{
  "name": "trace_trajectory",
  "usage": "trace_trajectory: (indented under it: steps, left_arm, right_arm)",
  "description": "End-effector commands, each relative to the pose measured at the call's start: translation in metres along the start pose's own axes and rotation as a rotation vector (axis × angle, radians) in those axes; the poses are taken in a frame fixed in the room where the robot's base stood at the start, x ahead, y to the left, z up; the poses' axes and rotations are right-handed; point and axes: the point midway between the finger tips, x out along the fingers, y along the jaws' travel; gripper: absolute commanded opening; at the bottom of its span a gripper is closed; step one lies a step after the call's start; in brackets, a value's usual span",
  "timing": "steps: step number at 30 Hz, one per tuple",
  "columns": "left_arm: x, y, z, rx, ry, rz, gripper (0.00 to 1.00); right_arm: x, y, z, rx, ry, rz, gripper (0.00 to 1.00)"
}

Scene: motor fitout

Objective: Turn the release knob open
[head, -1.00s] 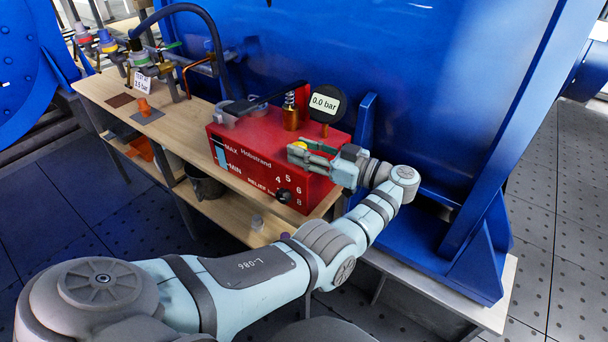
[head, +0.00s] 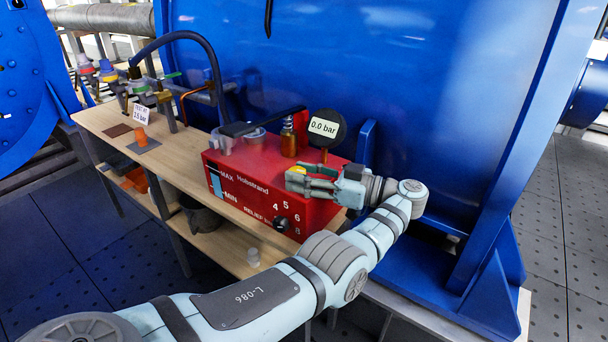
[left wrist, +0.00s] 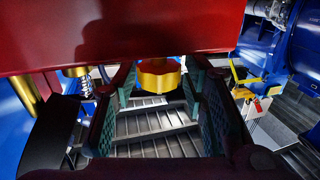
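A gold knob (left wrist: 158,75) hangs under a red body in the left wrist view, likely the release knob. My left gripper (left wrist: 160,68) is open, its green-padded fingers on both sides of the knob with gaps showing. In the head view my left gripper (head: 300,180) is at the right part of the red pump (head: 235,172), hiding most of the knob there. The round gauge (head: 325,128) on the pump reads 0.0 bar. My right gripper is not in view.
A black knob (head: 282,222) is on the pump's front by the relief scale. A brass fitting (head: 288,138) stands on top. The wooden bench (head: 185,150) carries an orange part (head: 141,136) and a hose (head: 213,50). A large blue housing (head: 400,70) rises behind.

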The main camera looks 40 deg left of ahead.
Motion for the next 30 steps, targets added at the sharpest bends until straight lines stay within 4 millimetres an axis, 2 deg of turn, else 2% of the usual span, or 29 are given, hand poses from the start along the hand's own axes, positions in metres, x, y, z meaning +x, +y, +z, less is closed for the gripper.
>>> trace_trajectory:
  steps: [7,11,14,21,24,30]
  left_arm:
    - [0.000,0.001,-0.001,-0.003,0.001,0.001,0.51]
    - [0.000,0.001,-0.004,-0.005,0.001,0.002,0.51]
    - [0.000,0.001,-0.019,-0.009,0.000,0.002,0.51]
    - [0.000,0.000,-0.079,-0.007,-0.001,0.001,0.51]
    - [0.000,0.000,-0.095,-0.005,0.000,0.001,0.51]
    - [0.000,0.000,-0.101,-0.002,0.001,0.001,0.51]
  right_arm:
    - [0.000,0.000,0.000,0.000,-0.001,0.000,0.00]
    - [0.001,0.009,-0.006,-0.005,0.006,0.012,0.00]
    - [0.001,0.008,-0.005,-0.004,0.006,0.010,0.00]
    - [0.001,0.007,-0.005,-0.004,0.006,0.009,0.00]
    - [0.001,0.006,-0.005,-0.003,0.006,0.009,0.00]
    - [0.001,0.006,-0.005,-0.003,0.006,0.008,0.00]
